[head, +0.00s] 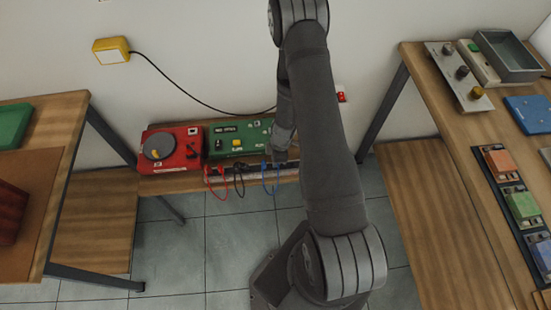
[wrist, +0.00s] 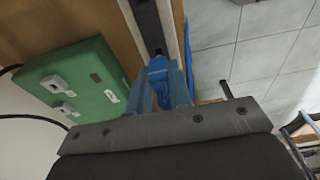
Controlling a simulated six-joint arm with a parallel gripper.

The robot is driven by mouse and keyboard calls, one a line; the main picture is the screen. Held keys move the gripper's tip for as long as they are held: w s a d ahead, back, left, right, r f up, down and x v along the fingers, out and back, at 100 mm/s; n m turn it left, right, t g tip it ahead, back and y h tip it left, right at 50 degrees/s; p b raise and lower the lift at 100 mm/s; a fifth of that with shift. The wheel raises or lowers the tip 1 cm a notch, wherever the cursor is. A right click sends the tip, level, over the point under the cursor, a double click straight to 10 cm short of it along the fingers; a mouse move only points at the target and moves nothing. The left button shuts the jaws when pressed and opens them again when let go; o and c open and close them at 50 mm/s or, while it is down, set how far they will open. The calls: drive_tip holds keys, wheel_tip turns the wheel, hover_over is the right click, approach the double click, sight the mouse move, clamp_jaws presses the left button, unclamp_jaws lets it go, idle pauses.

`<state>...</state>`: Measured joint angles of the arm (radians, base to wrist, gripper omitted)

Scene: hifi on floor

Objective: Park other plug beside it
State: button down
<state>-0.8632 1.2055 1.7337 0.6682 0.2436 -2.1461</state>
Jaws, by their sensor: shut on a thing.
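My gripper (wrist: 160,82) is shut on a blue plug (wrist: 158,68) in the wrist view. The plug's dark front end is at the dark strip (wrist: 147,25) along the wooden shelf's edge; I cannot tell whether it is seated in it. In the head view, a blue cable (head: 271,181) hangs in a loop below the strip (head: 290,165). A red cable (head: 217,188) and a black cable (head: 239,182) hang from it further left. The green box (head: 237,138) stands behind the strip, and shows at left in the wrist view (wrist: 78,85). My arm hides part of the strip's right side.
A red box with a round dial (head: 170,148) stands left of the green box. A yellow wall box (head: 111,50) has a black cord running towards the green box. A left table (head: 62,180) and a right table (head: 440,110) flank the shelf. Tiled floor (head: 200,240) is clear in front.

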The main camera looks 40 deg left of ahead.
drive_tip(key=shift+f, duration=0.95)
idle(0.7)
idle(0.4)
drive_tip(key=c, duration=1.2)
unclamp_jaws()
drive_tip(key=shift+c, duration=0.2)
drive_tip(key=shift+r, duration=0.15)
wheel_tip(320, 180, up, 22)
drive_tip(key=w+d, duration=0.1)
drive_tip(key=w, duration=0.1)
drive_tip(key=shift+d, duration=0.4)
wheel_tip(320, 180, down, 6)
drive_tip(key=shift+f, duration=0.25)
